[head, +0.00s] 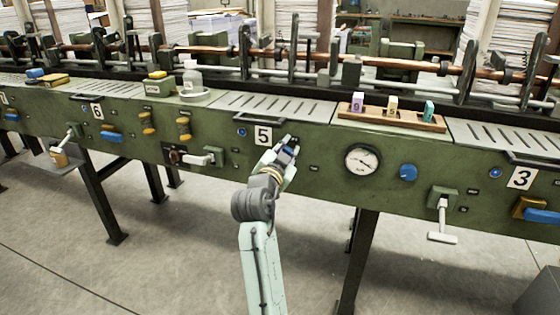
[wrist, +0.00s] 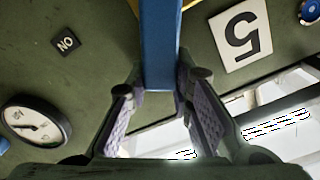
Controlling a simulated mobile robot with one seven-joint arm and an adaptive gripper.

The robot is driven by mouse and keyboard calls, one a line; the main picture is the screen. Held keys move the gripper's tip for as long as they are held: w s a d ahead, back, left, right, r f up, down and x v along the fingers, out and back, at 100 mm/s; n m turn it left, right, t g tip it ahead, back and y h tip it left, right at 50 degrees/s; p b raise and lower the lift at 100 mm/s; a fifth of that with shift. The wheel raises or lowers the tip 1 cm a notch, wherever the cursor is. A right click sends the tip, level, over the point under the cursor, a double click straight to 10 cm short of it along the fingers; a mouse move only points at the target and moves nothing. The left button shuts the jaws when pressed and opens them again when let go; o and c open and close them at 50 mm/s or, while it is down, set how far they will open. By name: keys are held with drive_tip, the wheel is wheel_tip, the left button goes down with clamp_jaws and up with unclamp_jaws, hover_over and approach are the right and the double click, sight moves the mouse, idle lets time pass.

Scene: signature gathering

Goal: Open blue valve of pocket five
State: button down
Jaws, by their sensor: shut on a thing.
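My gripper (head: 289,142) is at the green machine front, just right of the white "5" label (head: 264,136). Its fingers are shut on the blue valve handle (head: 291,150), which is mostly hidden by the gripper in the head view. In the wrist view the blue handle (wrist: 160,45) comes down from the top edge to between the two pads of my gripper (wrist: 158,100). A bit of yellow shows behind it. The "5" label (wrist: 240,35) appears upside down at upper right.
A round dial gauge (head: 362,160) and a blue knob (head: 408,173) are to the right of my gripper. A white-handled lever (head: 202,159) sticks out to the left. A wooden tray (head: 350,112) with small blocks stands on the ledge above.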

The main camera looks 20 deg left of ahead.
sight(305, 167)
drive_tip(key=d+f+m+b, duration=0.1)
drive_tip(key=m+b, duration=0.1)
drive_tip(key=f+m+b, duration=0.1)
drive_tip(key=b, duration=0.1)
drive_tip(key=d+f+m+b, duration=0.1)
drive_tip(key=m+b, duration=0.1)
drive_tip(key=shift+d+f+m, duration=0.1)
drive_tip(key=shift+d+m, duration=0.2)
drive_tip(key=shift+d, duration=0.05)
drive_tip(key=f+m+b, duration=0.1)
drive_tip(key=b, duration=0.1)
drive_tip(key=d+f+m+b, duration=0.1)
drive_tip(key=m+b, duration=0.1)
drive_tip(key=shift+s, duration=0.1)
drive_tip(key=shift+d+f+m+b, duration=0.1)
drive_tip(key=shift+f+m+b, duration=0.3)
drive_tip(key=shift+m+b, duration=0.45)
drive_tip(key=shift+d+f+m+b, duration=0.1)
drive_tip(key=shift+f+m+b, duration=0.3)
drive_tip(key=shift+m+b, duration=0.4)
drive_tip(key=c, duration=1.4)
unclamp_jaws()
drive_tip(key=shift+a, duration=0.1)
drive_tip(key=s, duration=1.2)
drive_tip(key=shift+a, duration=0.2)
